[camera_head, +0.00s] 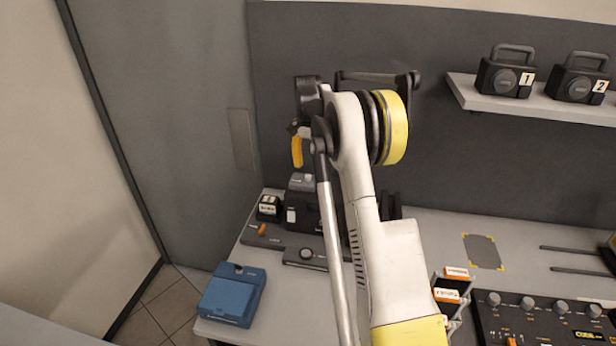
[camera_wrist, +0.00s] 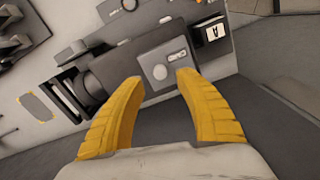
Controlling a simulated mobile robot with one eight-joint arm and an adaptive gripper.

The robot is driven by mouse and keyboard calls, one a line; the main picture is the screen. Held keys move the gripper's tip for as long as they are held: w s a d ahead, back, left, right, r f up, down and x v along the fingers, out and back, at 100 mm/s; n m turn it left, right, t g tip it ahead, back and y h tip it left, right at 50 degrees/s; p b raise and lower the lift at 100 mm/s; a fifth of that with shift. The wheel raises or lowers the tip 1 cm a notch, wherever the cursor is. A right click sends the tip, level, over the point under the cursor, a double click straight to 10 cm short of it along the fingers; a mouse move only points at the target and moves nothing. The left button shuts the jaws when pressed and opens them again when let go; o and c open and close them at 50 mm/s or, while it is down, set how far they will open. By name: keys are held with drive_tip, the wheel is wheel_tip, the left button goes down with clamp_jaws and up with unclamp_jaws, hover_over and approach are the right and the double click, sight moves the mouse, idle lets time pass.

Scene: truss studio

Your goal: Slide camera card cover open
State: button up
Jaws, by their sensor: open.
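The dark camera (camera_head: 303,212) stands on the desk near the wall, partly hidden behind my arm in the head view. In the wrist view, the camera (camera_wrist: 112,78) appears tilted, with its lens barrel to the left. A grey panel (camera_wrist: 148,60) with a round knob and a small pale marking faces up toward me on its body. I cannot tell for certain whether this panel is the card cover. My gripper (camera_wrist: 161,77) is open and empty, with its yellow fingertips apart on either side of the panel's near edge. In the head view, my gripper (camera_head: 297,151) hangs above the camera.
A black block with a white label (camera_head: 268,207) stands left of the camera. A blue case (camera_head: 232,293) sits at the desk's left front corner. A control panel (camera_head: 545,320) and card holders (camera_head: 452,294) lie right. A wall shelf (camera_head: 462,90) holds two numbered units.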

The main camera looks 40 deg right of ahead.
sight(308, 175)
drive_tip(key=shift+f, duration=2.2)
clamp_jaws()
drive_tip(key=s+d, duration=0.2)
drive_tip(key=s, duration=0.1)
drive_tip(key=s+d+b, duration=0.1)
drive_tip(key=s+d, duration=0.2)
drive_tip(key=shift+s+d, duration=0.2)
drive_tip(key=shift+d, duration=0.15)
unclamp_jaws()
drive_tip(key=shift+r, duration=0.15)
